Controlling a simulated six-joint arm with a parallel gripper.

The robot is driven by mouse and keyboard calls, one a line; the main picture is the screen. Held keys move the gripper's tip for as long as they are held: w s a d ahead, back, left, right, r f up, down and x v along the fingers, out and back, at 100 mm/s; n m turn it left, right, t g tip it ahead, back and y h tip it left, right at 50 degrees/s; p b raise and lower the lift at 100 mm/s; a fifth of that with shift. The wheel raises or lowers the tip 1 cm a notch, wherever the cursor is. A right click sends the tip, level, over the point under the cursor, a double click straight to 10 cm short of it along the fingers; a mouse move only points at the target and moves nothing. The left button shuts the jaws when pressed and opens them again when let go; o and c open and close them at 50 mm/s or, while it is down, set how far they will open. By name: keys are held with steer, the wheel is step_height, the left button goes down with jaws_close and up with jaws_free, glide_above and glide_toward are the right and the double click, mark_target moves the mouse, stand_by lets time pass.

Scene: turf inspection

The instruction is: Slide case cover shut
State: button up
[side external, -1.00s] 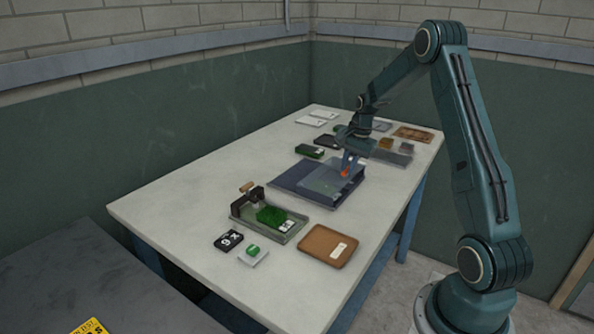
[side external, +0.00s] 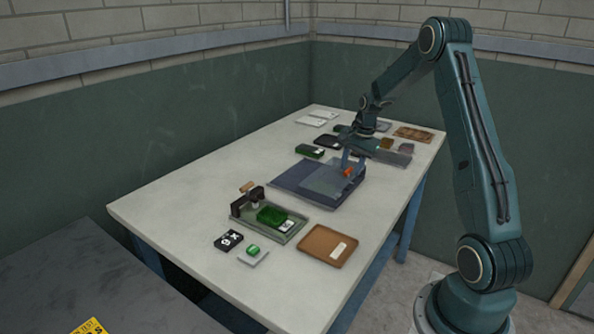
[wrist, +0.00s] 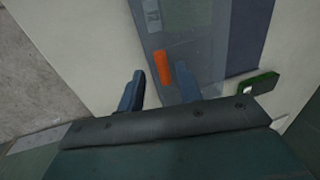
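The dark blue case (side external: 290,177) lies flat near the middle of the table, with a translucent grey cover (side external: 322,181) over part of it. An orange handle (side external: 348,171) stands at the cover's right side. My gripper (side external: 351,160) is over that handle. In the wrist view, my gripper (wrist: 158,86) has its two blue fingers apart, and the orange handle (wrist: 162,67) shows in the gap, closer to the right finger. I see no finger clearly pressed on it. The cover (wrist: 185,30) leaves a dark blue strip of the case (wrist: 248,35) bare.
A green block (side external: 309,151) lies just behind the case. In front are a clamp fixture tray (side external: 296,235) with a green turf piece, a brown tray (side external: 328,245), a black number tile (side external: 228,240) and a small scale-like pad (side external: 252,257). The table's left front is clear.

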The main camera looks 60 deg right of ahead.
step_height(320, 180, up, 13)
steer(key=s, duration=0.2)
steer(key=shift+s+r, duration=0.15)
steer(key=shift+s, duration=0.25)
stand_by(0.3)
steer(key=s+a+r+n, duration=0.1)
steer(key=a+r+n, duration=0.2)
steer(key=a, duration=0.4)
steer(key=s+a+r+n+t, duration=0.1)
steer(key=s+a+r+n, duration=0.15)
steer(key=a, duration=0.45)
steer(key=s+a+r+n, duration=0.1)
steer(key=a+r+n, duration=0.2)
steer(key=a, duration=0.5)
steer(key=s+a+f+n+t, duration=0.2)
steer(key=s+a+f+n, duration=0.1)
steer(key=s+a+n, duration=0.6)
steer(key=s+a, duration=0.2)
steer(key=s, duration=0.2)
steer(key=shift+s+a, duration=0.3)
steer(key=shift+s, duration=0.1)
